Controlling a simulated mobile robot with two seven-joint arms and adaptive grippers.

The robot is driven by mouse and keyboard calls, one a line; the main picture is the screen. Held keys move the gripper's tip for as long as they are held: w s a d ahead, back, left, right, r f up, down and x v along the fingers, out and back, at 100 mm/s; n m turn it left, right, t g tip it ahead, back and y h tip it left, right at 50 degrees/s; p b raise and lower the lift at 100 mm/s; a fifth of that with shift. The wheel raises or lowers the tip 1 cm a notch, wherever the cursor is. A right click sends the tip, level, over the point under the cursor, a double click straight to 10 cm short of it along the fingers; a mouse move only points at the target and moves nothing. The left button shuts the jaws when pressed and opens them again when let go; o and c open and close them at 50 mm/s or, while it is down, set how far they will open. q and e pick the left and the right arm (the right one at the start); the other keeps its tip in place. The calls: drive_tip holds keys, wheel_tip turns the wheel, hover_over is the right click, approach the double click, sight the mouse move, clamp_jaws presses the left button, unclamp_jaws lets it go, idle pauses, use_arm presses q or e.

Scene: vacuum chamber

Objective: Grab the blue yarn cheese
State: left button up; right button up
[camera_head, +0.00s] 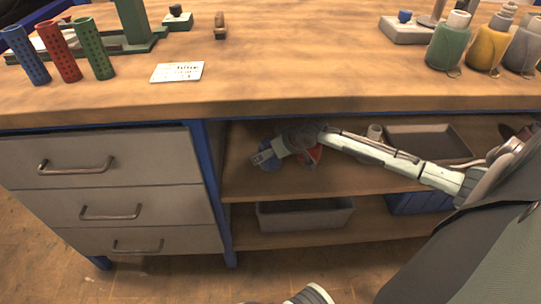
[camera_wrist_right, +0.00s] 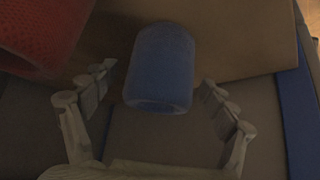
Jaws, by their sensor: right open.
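The blue yarn cheese (camera_wrist_right: 160,65), a blue rounded cylinder, stands on the wooden shelf in the right wrist view. My right gripper (camera_wrist_right: 157,82) is open, with one finger on each side of the blue yarn and visible gaps to both. In the head view my right arm reaches from the right into the shelf under the tabletop, and its gripper (camera_head: 265,155) largely covers the blue yarn (camera_head: 267,165). My left gripper is not seen.
A red yarn cone (camera_wrist_right: 40,30) lies close on the left in the wrist view; it also shows beside my wrist in the head view (camera_head: 313,155). The tabletop edge (camera_head: 300,105) hangs above my arm. A grey bin (camera_head: 430,142) stands on the same shelf.

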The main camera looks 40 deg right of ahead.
use_arm(q)
drive_tip(key=shift+r, duration=0.3)
use_arm(e)
drive_tip(key=shift+w+f, duration=0.2)
drive_tip(key=shift+f, duration=0.25)
use_arm(q)
drive_tip(key=shift+s, duration=0.1)
use_arm(e)
drive_tip(key=c, duration=1.4)
use_arm(q)
drive_tip(key=shift+s+a+f, duration=0.1)
drive_tip(key=shift+s+f, duration=0.1)
drive_tip(key=shift+f, duration=0.1)
use_arm(e)
drive_tip(key=shift+r, duration=0.1)
